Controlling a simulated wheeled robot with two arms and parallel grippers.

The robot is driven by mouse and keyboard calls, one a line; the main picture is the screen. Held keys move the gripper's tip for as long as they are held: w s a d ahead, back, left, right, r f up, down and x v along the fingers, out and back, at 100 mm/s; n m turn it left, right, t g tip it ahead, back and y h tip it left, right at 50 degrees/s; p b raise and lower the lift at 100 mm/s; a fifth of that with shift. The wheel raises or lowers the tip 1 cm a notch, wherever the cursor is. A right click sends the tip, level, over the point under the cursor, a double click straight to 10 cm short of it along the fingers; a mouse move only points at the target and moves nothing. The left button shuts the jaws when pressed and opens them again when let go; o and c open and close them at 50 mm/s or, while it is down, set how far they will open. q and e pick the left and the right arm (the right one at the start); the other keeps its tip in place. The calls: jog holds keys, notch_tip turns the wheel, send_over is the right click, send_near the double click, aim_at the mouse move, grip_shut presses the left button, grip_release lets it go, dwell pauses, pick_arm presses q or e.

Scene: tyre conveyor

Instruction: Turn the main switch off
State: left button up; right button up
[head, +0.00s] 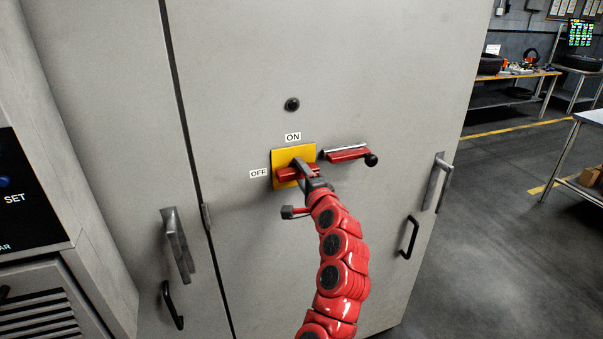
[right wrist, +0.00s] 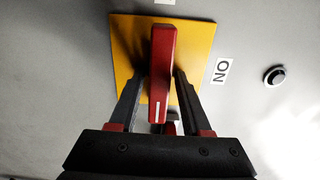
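The main switch is a red handle (head: 289,173) on a yellow square plate (head: 281,156) on the grey cabinet door. The handle lies horizontally, along the line of the OFF label (head: 259,174) on its left; the ON label (head: 293,137) is above the plate. My right gripper (head: 304,170) is at the switch. In the right wrist view, the handle (right wrist: 162,65) lies between the two spread fingers of the right gripper (right wrist: 163,77). The fingers look slightly apart from it; contact is hard to tell. My left gripper is not in view.
A black round button (head: 292,104) is above. Door handles (head: 178,245) (head: 438,182) flank the arm. A control panel (head: 28,205) is at left. Open floor and workbenches (head: 515,73) are at right.

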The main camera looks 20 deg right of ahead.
jog(key=shift+o, duration=0.3)
jog(key=shift+w+f, duration=0.1)
jog(key=shift+s+d, duration=0.1)
jog(key=shift+s, duration=0.45)
jog(key=s+p, duration=1)
jog(key=s, duration=0.6)
jog(key=shift+s+d, duration=0.2)
